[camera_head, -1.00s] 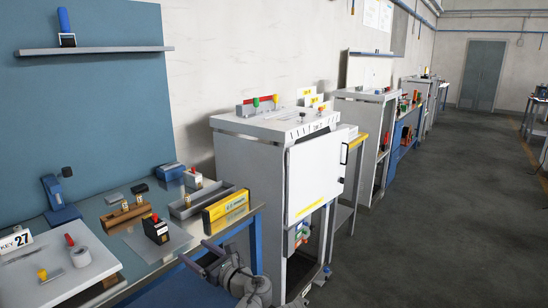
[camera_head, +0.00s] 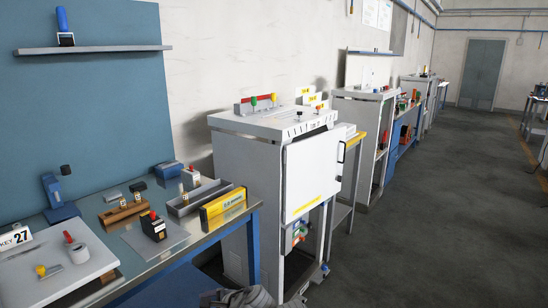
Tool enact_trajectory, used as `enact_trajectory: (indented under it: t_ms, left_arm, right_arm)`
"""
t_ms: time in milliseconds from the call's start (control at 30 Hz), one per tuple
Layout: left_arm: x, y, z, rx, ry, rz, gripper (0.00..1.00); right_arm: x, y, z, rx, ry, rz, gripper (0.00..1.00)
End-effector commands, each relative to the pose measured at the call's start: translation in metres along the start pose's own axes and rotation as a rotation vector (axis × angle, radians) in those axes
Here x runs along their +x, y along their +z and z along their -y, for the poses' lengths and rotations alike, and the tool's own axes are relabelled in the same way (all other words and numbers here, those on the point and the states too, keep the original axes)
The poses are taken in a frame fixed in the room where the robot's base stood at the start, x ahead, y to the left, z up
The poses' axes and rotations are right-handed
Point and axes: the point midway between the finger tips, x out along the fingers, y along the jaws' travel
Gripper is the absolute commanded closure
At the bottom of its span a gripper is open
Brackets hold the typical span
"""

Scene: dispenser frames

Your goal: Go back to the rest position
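Part of one of my arms shows at the bottom edge, below the grey cabinet; I take it to be the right arm, with its gripper (camera_head: 212,297) at the left end. The gripper is mostly cut off by the edge, so its fingers cannot be read. It looks apart from the bench and holds nothing that I can see. My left gripper is not in view. The grey cabinet (camera_head: 232,165) stands right of the bench, with a white door panel (camera_head: 312,172) on its front and green and yellow levers on top.
The blue-framed bench (camera_head: 185,250) at left carries a yellow box (camera_head: 222,206), a grey tray (camera_head: 183,210), a black block with a red top (camera_head: 153,228) and a white board (camera_head: 40,272). More cabinets line the wall behind.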

Motion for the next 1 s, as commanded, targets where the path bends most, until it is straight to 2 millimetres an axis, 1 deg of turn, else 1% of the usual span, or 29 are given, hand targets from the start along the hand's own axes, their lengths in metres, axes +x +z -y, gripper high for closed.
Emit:
enact_trajectory:
  t_ms: [33,100,200,300,400,533,567,600,767,1000]
  left_arm:
    - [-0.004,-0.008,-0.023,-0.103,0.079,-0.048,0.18]
    - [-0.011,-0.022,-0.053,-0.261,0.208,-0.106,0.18]
    - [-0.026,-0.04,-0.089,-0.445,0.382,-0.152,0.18]
    - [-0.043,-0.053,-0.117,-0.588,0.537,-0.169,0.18]
    - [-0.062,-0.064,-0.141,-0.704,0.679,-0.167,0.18]
    - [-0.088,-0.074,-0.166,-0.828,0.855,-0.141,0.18]
    - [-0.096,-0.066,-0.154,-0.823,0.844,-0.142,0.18]
    - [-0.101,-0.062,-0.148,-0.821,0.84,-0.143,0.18]
    - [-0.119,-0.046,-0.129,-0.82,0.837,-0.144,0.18]
    - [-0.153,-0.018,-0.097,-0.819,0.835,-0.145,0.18]
  right_arm:
    - [0.0,0.0,0.0,0.0,0.0,0.0,0.5]
    - [0.0,0.0,0.0,0.0,0.0,0.0,0.5]
    - [0.0,0.0,0.0,0.0,0.0,0.0,0.5]
    - [0.0,0.0,0.0,0.0,0.0,0.0,0.5]
    - [0.0,0.0,0.0,0.0,0.0,0.0,0.5]
    - [-0.001,0.0,0.0,0.0,0.0,0.0,0.5]
    - [-0.016,0.001,-0.002,0.0,0.0,0.0,0.5]
    - [-0.025,0.001,-0.002,0.0,0.0,0.0,0.5]
    - [-0.056,0.003,-0.005,0.0,0.0,0.0,0.5]
    - [-0.109,0.006,-0.01,0.001,0.0,0.0,0.5]
